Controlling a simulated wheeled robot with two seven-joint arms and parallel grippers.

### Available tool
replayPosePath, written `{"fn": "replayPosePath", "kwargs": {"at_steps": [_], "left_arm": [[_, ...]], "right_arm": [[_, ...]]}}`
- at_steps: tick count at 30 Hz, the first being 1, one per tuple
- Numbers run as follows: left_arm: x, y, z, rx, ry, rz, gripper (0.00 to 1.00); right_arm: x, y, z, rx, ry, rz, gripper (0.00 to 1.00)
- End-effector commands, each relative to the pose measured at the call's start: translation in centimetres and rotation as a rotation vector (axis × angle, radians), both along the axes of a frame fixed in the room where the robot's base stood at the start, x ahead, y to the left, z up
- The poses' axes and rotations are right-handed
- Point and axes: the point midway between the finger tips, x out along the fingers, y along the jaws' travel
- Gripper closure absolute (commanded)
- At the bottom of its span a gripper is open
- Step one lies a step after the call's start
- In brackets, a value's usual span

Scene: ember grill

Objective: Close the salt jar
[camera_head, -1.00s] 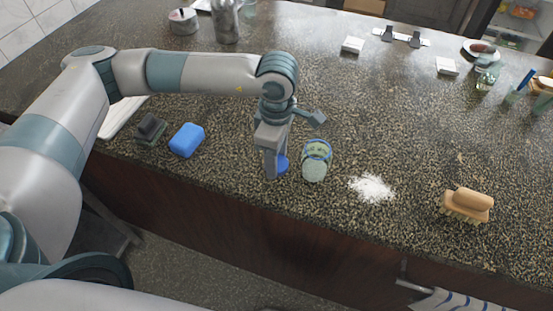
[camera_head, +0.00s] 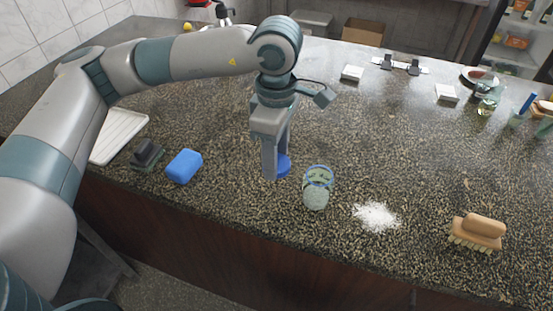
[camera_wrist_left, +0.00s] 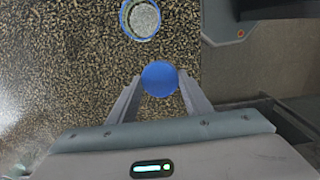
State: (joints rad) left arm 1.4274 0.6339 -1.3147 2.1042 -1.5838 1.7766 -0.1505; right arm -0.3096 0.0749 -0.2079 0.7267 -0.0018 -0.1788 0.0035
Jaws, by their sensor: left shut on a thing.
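The salt jar (camera_head: 318,188) is a clear jar with a blue rim and pale contents, standing on the speckled counter. It also shows in the left wrist view (camera_wrist_left: 143,19), where its round top shows no lid over the pale contents. My left gripper (camera_head: 277,172) is shut on a round blue lid (camera_head: 284,165), just left of the jar and apart from it. In the left wrist view the lid (camera_wrist_left: 160,78) sits between the two fingertips (camera_wrist_left: 160,88). Whether the lid touches the counter I cannot tell. My right gripper is not in view.
Spilled white salt (camera_head: 376,216) lies right of the jar. A wooden brush (camera_head: 478,231) is farther right. A blue sponge (camera_head: 184,166), a dark scrubber (camera_head: 147,153) and a white tray (camera_head: 117,137) are at left. The counter behind the jar is mostly clear.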

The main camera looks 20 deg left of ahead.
Motion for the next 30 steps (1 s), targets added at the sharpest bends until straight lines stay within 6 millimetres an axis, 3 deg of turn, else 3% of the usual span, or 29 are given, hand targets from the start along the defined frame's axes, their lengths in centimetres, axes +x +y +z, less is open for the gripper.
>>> {"fn": "replayPosePath", "kwargs": {"at_steps": [17,23,30], "left_arm": [[-0.1,0.3,-0.4,0.000,0.000,-0.061,0.76],[-0.7,1.1,-1.4,-0.001,0.001,-0.257,0.76],[-1.7,2.7,-3.3,-0.002,0.000,-0.648,0.76]], "right_arm": [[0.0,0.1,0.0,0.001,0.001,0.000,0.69],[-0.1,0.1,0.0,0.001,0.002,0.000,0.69],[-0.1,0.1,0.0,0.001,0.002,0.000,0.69]]}}
